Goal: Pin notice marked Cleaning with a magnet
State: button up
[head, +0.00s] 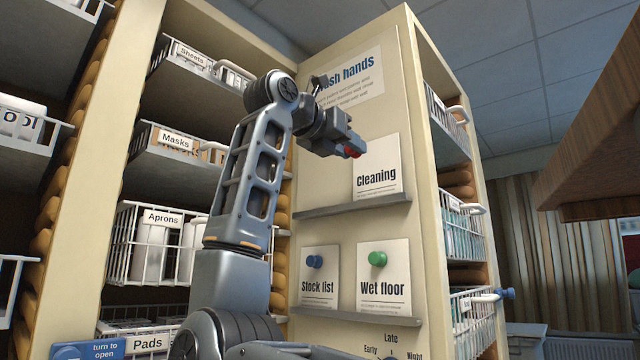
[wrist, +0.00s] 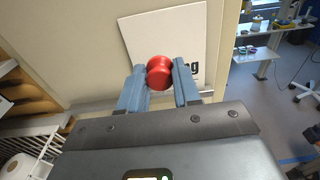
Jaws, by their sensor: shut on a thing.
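The notice marked Cleaning (head: 376,178) is a white card standing on a narrow grey ledge (head: 350,206) against the cream panel. In the wrist view the card (wrist: 190,35) looks tilted and its word is mostly hidden. My gripper (head: 349,152) is shut on a red magnet (wrist: 159,73), held between the two blue-grey fingers in front of the card. In the head view the red magnet (head: 352,151) overlaps the card's left edge. I cannot tell whether the magnet touches the card.
Below the ledge, a blue magnet (head: 314,262) is on the Stock list notice (head: 319,290) and a green magnet (head: 377,259) is on the Wet floor notice (head: 383,290). A Wash hands poster (head: 350,85) is above. Shelves with wire baskets (head: 160,240) flank the panel.

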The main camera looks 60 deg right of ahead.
aim_at(375, 155)
jog(key=shift+s+a+r, duration=0.2)
jog(key=shift+s+r, duration=0.3)
jog(key=shift+r, duration=0.2)
jog(key=shift+x, duration=2.3)
jog(key=shift+s+d, duration=0.1)
jog(key=shift+d, duration=0.5)
jog(key=o, duration=1.3)
jog(key=v, duration=0.7)
jog(key=shift+p, duration=0.3)
jog(key=shift+f, duration=0.1)
